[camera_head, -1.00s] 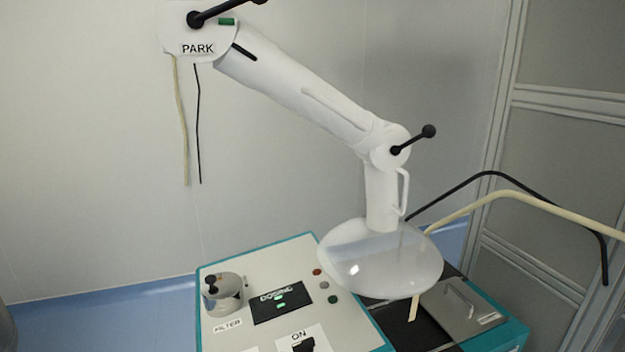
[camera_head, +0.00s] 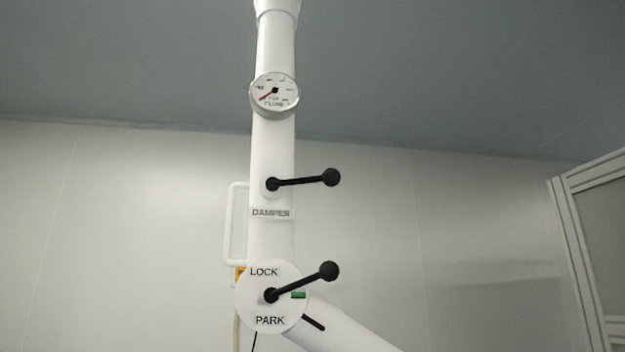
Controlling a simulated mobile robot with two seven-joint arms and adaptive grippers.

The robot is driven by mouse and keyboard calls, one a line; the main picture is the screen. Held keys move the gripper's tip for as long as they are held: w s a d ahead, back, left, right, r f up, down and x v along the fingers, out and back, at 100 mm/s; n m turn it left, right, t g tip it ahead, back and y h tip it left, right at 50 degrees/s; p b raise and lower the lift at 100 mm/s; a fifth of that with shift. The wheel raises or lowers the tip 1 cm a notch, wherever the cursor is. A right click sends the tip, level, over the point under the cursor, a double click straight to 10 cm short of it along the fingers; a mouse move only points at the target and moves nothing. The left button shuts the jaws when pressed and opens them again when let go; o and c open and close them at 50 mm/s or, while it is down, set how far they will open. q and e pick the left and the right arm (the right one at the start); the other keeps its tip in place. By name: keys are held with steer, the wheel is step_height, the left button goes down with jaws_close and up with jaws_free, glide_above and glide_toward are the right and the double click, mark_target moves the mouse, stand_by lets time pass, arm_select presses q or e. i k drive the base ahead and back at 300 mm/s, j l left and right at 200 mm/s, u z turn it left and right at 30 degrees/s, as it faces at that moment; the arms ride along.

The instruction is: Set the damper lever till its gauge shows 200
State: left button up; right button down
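The damper lever (camera_head: 305,181) is a black rod with a ball knob on the white vertical duct. It points right and slightly up from its pivot, above the DAMPER label (camera_head: 271,213). The round FLUME gauge (camera_head: 274,95) sits higher on the duct. Its red needle points to the lower left; the numbers are too small to read surely. Neither of my grippers is in view.
A second black lever (camera_head: 304,281) sits below on a round joint with LOCK and PARK labels, beside a green mark (camera_head: 298,295). A white handle (camera_head: 234,225) stands left of the duct. The white arm tube (camera_head: 345,327) slopes to the lower right. A framed panel (camera_head: 585,240) stands at the right.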

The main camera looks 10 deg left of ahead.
mark_target(331, 177)
steer(key=u, duration=0.4)
steer(key=l+u, duration=0.55)
steer(key=u, duration=0.2)
steer(key=l+u, duration=0.35)
steer(key=k+l+u, duration=0.1)
steer(key=l, duration=0.25)
steer(key=k+l+u, duration=0.1)
steer(key=l, duration=0.25)
steer(key=k+l, duration=0.2)
steer(key=k+l+u, duration=0.15)
steer(key=l, duration=0.3)
